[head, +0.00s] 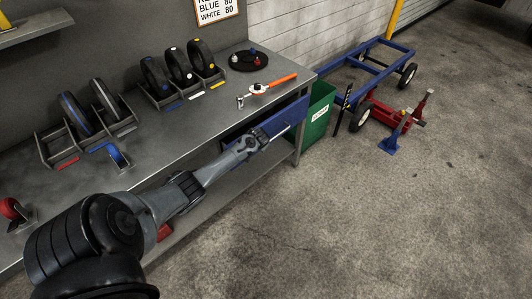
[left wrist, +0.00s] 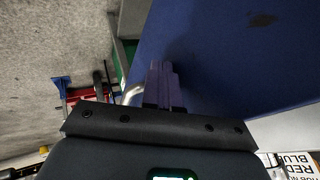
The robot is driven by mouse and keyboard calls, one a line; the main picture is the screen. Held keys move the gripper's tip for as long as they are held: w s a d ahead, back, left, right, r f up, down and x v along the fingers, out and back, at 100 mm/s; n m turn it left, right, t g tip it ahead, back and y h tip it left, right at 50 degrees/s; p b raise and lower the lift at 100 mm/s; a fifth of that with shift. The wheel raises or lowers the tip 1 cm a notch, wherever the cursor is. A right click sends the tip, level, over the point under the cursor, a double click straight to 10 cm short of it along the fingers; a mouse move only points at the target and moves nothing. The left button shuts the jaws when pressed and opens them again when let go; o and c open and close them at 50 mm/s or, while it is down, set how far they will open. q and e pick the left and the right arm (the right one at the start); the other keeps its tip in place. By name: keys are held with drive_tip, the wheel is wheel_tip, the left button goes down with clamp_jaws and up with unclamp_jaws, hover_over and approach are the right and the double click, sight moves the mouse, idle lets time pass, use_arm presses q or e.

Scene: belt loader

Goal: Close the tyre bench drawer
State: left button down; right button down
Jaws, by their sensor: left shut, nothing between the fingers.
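The tyre bench (head: 190,120) is a grey metal workbench along the wall. Its blue drawer (head: 292,113) is under the right end of the top, and its broad blue face fills the upper right of the left wrist view (left wrist: 230,50). A pale metal handle (head: 281,132) is on the front. How far the drawer stands out is hard to tell. My left gripper (head: 262,138) is shut and empty at the drawer front, close to the handle. In the left wrist view its fingers (left wrist: 161,70) point at the blue face; contact is unclear. My right gripper is not in view.
Wheels in racks (head: 180,68), a round black tray (head: 249,61) and an orange-handled wrench (head: 270,85) lie on the bench. A green bin (head: 318,115) stands by the bench's right end. A blue cart (head: 370,62) and red jack (head: 385,115) are beyond. The front floor is clear.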

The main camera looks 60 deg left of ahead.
use_arm(q)
drive_tip(key=a, duration=0.2)
drive_tip(key=s+a+b, duration=0.1)
drive_tip(key=a, duration=0.2)
drive_tip(key=shift+s, duration=0.15)
drive_tip(key=shift+a, duration=0.1)
drive_tip(key=shift+s, duration=0.1)
